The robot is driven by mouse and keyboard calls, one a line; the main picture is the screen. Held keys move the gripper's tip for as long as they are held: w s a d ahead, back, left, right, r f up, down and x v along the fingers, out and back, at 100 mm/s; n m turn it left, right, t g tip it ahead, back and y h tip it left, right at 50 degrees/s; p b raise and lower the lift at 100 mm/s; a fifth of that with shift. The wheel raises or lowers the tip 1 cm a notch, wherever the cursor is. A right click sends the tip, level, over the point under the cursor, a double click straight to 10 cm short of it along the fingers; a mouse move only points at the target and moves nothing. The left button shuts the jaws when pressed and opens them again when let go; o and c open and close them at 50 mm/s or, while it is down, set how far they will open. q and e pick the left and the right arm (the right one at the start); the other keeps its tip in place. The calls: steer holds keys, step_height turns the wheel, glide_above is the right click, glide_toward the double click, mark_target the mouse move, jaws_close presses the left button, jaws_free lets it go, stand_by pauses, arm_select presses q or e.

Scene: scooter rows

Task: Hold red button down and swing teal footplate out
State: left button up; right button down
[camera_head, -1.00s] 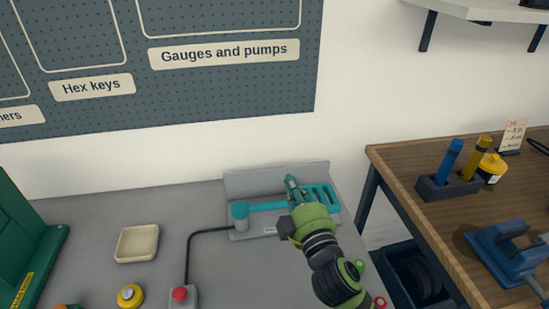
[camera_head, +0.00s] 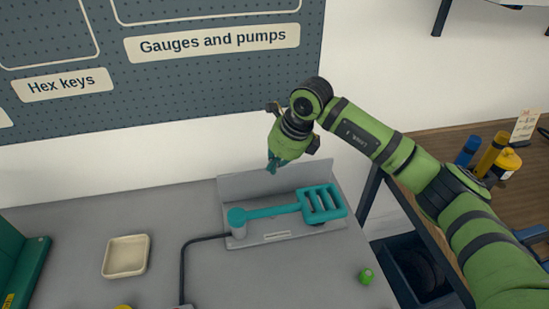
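The teal footplate (camera_head: 322,203) is a slotted plate on the end of a teal bar. The bar runs right from a round teal pivot (camera_head: 236,216) on a grey bracket (camera_head: 280,238). My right gripper (camera_head: 275,166) points down in front of the bracket's back wall, above the bar and left of the slotted plate. It appears apart from both. Its teal fingertips look close together, and I cannot tell if they are shut. The red button is almost wholly cut off by the bottom edge; only its cable shows clearly. My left gripper is out of view.
A black cable (camera_head: 184,265) runs from the bracket to the bottom edge. A cream tray (camera_head: 126,256) lies left of it. A small green knob (camera_head: 366,276) sits at the bench's right. The grey bench's middle is clear.

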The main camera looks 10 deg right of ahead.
mark_target(286, 209)
arm_select(q)
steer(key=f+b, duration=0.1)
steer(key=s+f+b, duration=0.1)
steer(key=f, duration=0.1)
steer(key=shift+b, duration=0.4)
arm_select(e)
step_height(286, 209, down, 6)
steer(key=shift+d+r, duration=0.1)
steer(key=shift+d, duration=0.05)
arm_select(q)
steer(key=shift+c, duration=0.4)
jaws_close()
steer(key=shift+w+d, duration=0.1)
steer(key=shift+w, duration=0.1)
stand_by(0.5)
